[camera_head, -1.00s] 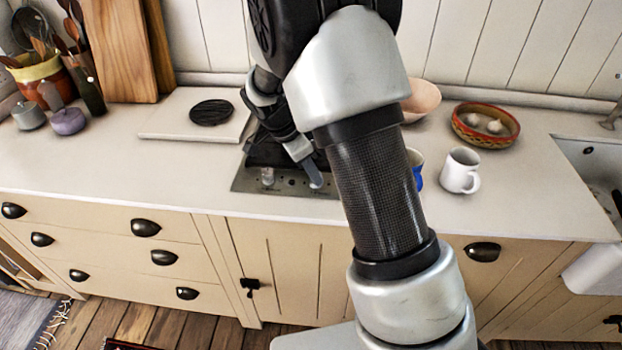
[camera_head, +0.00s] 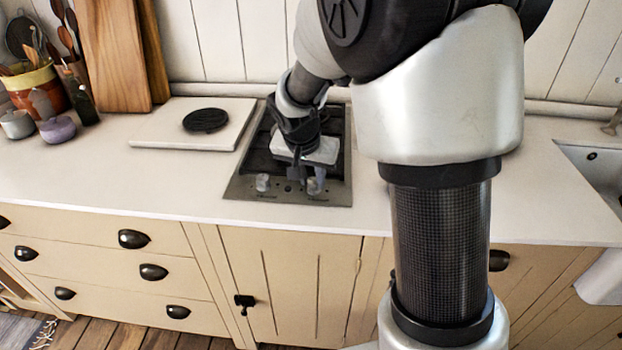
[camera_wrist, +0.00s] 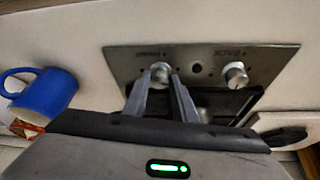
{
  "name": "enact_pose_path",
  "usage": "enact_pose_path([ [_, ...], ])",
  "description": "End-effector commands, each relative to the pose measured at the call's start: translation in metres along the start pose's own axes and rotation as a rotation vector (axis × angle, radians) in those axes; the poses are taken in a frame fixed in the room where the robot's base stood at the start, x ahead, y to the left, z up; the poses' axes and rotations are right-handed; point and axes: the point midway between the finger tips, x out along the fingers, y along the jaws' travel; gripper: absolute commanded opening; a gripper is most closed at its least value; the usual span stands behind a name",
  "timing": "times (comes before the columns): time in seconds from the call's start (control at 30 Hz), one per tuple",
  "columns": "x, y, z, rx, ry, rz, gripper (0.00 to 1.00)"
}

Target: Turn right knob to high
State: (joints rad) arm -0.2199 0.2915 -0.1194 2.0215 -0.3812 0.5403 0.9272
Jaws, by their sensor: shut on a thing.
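The stove (camera_head: 237,190) is a dark cooktop with a steel front strip set in the counter. Its right knob (camera_wrist: 160,70) is a small pale knob between my fingertips in the wrist view, where the strip shows turned around. The left knob (camera_head: 262,183) stands free to the left and also shows in the wrist view (camera_wrist: 235,74). My gripper (camera_head: 306,181) reaches down over the stove's front right, and its fingers (camera_wrist: 160,77) are shut on the right knob. The fingers partly hide that knob in the head view. The knob's pointer setting cannot be read.
A white board (camera_head: 170,139) with a black round trivet (camera_head: 205,120) lies left of the stove. Utensil pots and wooden boards (camera_head: 118,55) are at the back left. A sink (camera_head: 590,160) is at the right.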

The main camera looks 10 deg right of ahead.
Motion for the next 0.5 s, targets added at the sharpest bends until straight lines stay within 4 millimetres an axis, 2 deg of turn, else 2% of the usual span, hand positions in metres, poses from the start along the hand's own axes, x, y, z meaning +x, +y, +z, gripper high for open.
enact_pose_path([
  [0.5, -0.0007, 0.0004, -0.0005, -0.067, 0.001, -0.029, 0.02],
])
